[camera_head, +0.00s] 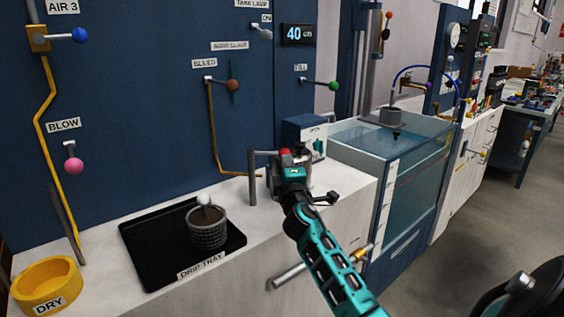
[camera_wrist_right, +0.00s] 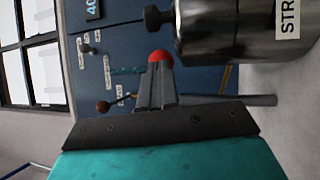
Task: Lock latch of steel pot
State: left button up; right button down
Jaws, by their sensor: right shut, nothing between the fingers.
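The steel pot (camera_wrist_right: 240,35) fills the upper right of the right wrist view, lying sideways in that rotated picture, with a white label starting "STR". A dark knob (camera_wrist_right: 158,18) sticks out from it. A red knob (camera_wrist_right: 160,56) shows just past my right fingertips; it also shows in the head view (camera_head: 284,153). I cannot tell whether the fingers touch it. My right gripper (camera_head: 291,172) is shut and empty, in front of the pot, and hides most of it in the head view. My left gripper is not in view.
A black drip tray (camera_head: 148,268) holds a mesh basket (camera_head: 208,232) on the white counter (camera_head: 335,180). A yellow DRY bowl (camera_head: 46,287) stands at the left. A grey post (camera_head: 252,178) rises beside the pot. A glass tank (camera_head: 415,185) stands to the right.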

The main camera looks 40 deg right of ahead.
jog(key=shift+w+d, duration=0.3)
jog(key=shift+d, duration=0.35)
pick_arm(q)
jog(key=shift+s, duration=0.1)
pick_arm(e)
jog(key=shift+f, duration=0.1)
